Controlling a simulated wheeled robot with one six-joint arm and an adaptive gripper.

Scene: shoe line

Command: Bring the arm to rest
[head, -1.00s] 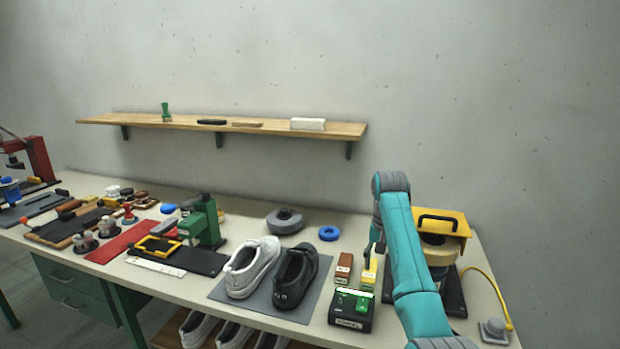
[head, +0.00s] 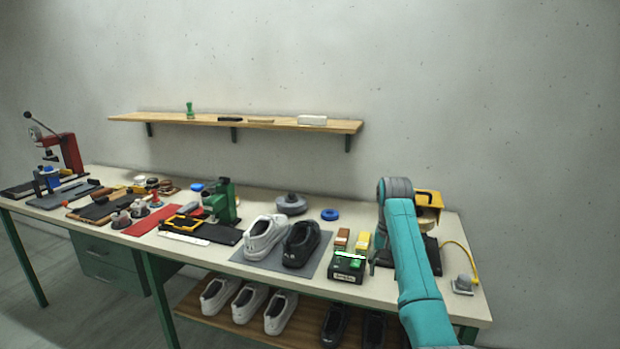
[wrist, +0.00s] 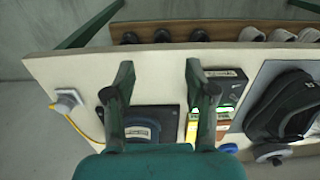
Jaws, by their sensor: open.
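My teal arm (head: 418,265) reaches over the right end of the bench in the head view. My gripper is mostly hidden behind the arm there. In the wrist view my gripper (wrist: 160,72) is open, its two dark fingers wide apart with nothing between them. The fingers are over the bench near its front edge. A dark plate with a round part (wrist: 142,130) lies under them, and a green-and-black box (wrist: 226,86) is beside the right finger.
A white shoe (head: 264,236) and a black shoe (head: 301,243) stand on a grey mat (head: 250,258). A yellow-topped machine (head: 429,200) is partly behind the arm. A grey button box (head: 463,285) with a yellow cable is at the right end. Several shoes stand on the lower shelf (head: 250,323).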

